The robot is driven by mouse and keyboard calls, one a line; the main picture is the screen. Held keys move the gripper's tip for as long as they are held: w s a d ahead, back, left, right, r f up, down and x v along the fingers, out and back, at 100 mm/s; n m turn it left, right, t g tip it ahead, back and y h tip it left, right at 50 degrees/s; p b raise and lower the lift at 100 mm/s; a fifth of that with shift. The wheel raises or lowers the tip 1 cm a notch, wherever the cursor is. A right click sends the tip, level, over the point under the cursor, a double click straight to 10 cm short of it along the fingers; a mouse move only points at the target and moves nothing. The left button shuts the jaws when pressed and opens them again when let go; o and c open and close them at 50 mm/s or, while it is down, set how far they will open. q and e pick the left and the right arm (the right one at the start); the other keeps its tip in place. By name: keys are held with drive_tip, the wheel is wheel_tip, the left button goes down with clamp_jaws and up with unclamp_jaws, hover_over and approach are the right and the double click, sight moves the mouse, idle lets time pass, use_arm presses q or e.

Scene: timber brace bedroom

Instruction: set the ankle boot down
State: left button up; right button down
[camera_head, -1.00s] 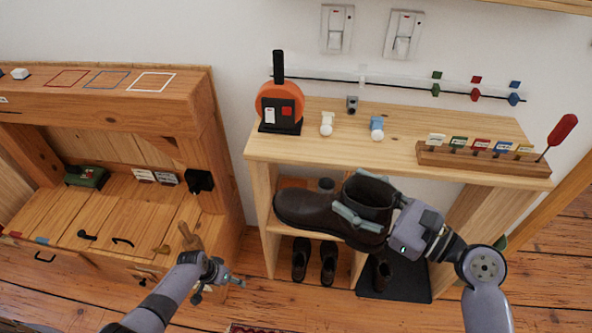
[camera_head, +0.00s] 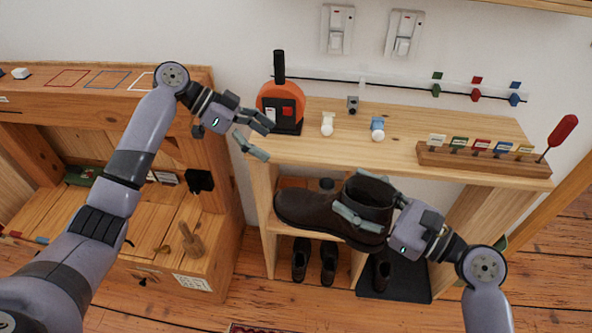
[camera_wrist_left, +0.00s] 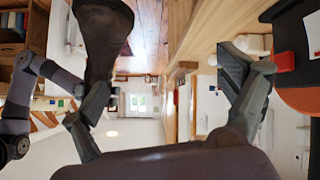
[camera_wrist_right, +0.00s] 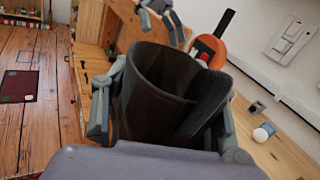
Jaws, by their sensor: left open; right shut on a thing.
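The dark brown ankle boot (camera_head: 318,213) is held in the air in front of the shelf unit, toe to the left. My right gripper (camera_head: 364,214) is shut on its shaft. In the right wrist view the boot's open top (camera_wrist_right: 175,95) sits between the fingers. In the left wrist view part of the boot (camera_wrist_left: 105,40) hangs at the upper left. My left gripper (camera_head: 257,134) is open and empty, near the left front corner of the shelf top, in front of the orange device. The boot hides part of the shelf compartments behind it.
The shelf top (camera_head: 400,146) carries the orange-and-black device (camera_head: 284,104), small knobs and a rack of coloured tags (camera_head: 475,158). Smaller dark shoes (camera_head: 328,262) stand below near a black mat (camera_head: 400,283). A wooden bench (camera_head: 160,229) is at left.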

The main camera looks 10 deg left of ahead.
sight(333, 214)
use_arm(q)
drive_tip(key=s+d+m+g, duration=0.1)
drive_tip(key=s+d+m, duration=0.1)
drive_tip(key=d, duration=0.1)
drive_tip(key=s+d+m+g+y, duration=0.1)
drive_tip(key=s+d+m, duration=0.1)
drive_tip(key=m, duration=0.1)
drive_tip(key=s+d+m+g, duration=0.1)
drive_tip(key=s+d+m, duration=0.1)
drive_tip(key=s+d, duration=0.1)
drive_tip(key=shift+s+d+m+y, duration=0.1)
drive_tip(key=shift+d+m+y, duration=0.2)
drive_tip(key=shift+m+y, duration=0.1)
use_arm(e)
drive_tip(key=shift+d, duration=0.1)
use_arm(q)
drive_tip(key=shift+s+d+f+g, duration=0.1)
drive_tip(key=shift+s+d+g, duration=0.15)
drive_tip(key=shift+s+g, duration=0.05)
use_arm(e)
drive_tip(key=shift+r, duration=0.1)
use_arm(q)
drive_tip(key=x, duration=1.1)
drive_tip(key=shift+d+f, duration=0.2)
drive_tip(key=shift+f, duration=0.1)
drive_tip(key=shift+c, duration=0.3)
